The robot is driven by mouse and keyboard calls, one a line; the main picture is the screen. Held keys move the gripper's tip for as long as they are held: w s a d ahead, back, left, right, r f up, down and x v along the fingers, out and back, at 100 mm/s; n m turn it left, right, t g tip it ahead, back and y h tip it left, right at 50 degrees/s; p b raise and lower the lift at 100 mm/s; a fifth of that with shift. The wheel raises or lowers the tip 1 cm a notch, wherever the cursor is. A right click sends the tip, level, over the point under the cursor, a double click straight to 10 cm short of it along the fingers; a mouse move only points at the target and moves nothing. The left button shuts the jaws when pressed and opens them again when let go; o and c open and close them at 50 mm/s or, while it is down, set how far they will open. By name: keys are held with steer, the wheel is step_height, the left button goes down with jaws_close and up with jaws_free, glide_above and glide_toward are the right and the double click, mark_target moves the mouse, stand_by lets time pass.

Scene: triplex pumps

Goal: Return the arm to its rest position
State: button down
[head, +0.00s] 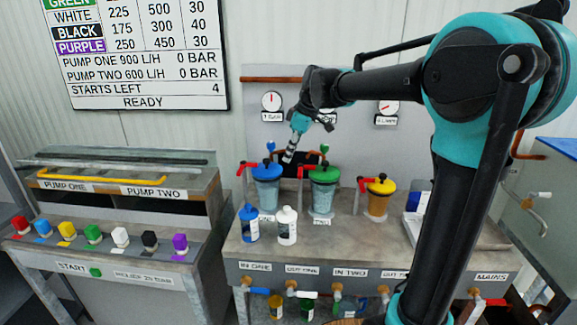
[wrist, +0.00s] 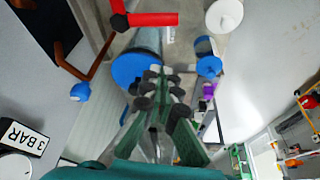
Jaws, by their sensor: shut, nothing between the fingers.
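My gripper (head: 290,153) hangs from my raised arm, above the pump bench and close to the blue-lidded vessel (head: 267,184). In the wrist view my gripper (wrist: 155,78) shows with its fingers together and nothing between them. The blue lid (wrist: 137,68) lies behind the fingertips in that view. My arm reaches in from the right of the head view, bent at the elbow, and is not folded in.
A blue bottle (head: 249,223) and a white bottle (head: 287,226) stand in front. Gauges and red valve handles are nearby. Coloured knobs line the left console (head: 60,262).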

steer(key=w+v, duration=0.1)
steer(key=v, duration=0.5)
steer(key=s+d+f+m+t+h, duration=0.1)
steer(key=s+d+f+m, duration=0.4)
steer(key=s+d+f, duration=0.2)
steer(key=s+d+f+m+t+h, duration=0.1)
steer(key=s+d+f+m, duration=0.3)
steer(key=s+d+f, duration=0.3)
steer(key=s+d+f+m+t+h, duration=0.1)
steer(key=s+d+f+m, duration=0.4)
steer(key=f, duration=0.9)
steer(key=shift+s+d+f+m+h, duration=0.15)
steer(key=shift+s+d, duration=0.2)
steer(key=shift+s, duration=0.35)
steer(key=shift+s+d+f+m+h, duration=0.15)
steer(key=shift+s+d, duration=0.2)
steer(key=shift+s, duration=0.35)
steer(key=shift+s+d+f+h, duration=0.1)
steer(key=shift+s+d, duration=0.3)
steer(key=shift+s, duration=0.3)
